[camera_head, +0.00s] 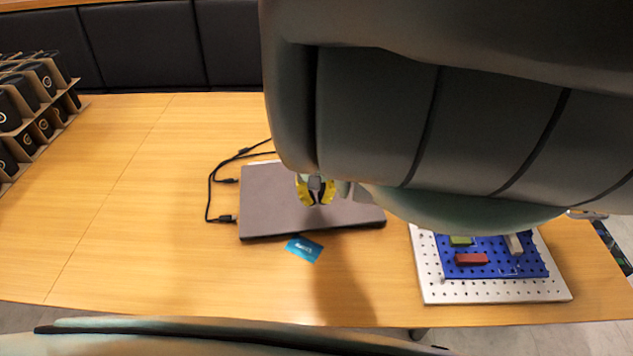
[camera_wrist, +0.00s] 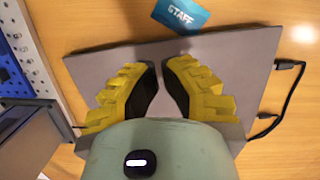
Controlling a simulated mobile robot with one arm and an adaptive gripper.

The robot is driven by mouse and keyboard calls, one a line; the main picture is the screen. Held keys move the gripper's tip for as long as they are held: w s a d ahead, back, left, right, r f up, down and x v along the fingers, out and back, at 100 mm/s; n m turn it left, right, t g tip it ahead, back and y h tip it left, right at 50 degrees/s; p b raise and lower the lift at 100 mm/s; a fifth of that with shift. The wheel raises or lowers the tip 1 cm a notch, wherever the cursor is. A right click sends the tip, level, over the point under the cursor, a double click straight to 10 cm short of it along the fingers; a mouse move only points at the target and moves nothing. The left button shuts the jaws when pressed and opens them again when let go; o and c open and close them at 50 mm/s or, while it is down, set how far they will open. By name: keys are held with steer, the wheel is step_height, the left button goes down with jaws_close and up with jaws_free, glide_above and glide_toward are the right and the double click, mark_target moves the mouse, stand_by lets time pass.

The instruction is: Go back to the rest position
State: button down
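My gripper (camera_head: 316,198) has yellow fingers with dark inner pads. In the head view it hangs over the grey laptop-like slab (camera_head: 275,205) on the wooden table. In the wrist view my gripper (camera_wrist: 163,88) shows its two fingers apart, with nothing between them but the grey slab (camera_wrist: 230,62) beneath. A blue card marked "STAFF" (camera_head: 303,249) lies at the slab's front edge; it also shows in the wrist view (camera_wrist: 181,15). My arm hides much of the upper right of the head view.
A white perforated board (camera_head: 430,275) with a blue pegboard (camera_head: 500,269) stands at the right, bearing a red block (camera_head: 471,259) and other blocks. Black cables (camera_head: 211,195) lie left of the slab. A rack of black cups (camera_head: 35,100) stands far left.

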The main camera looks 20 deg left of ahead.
steer(key=shift+r+p, duration=0.8)
steer(key=shift+r, duration=1.3)
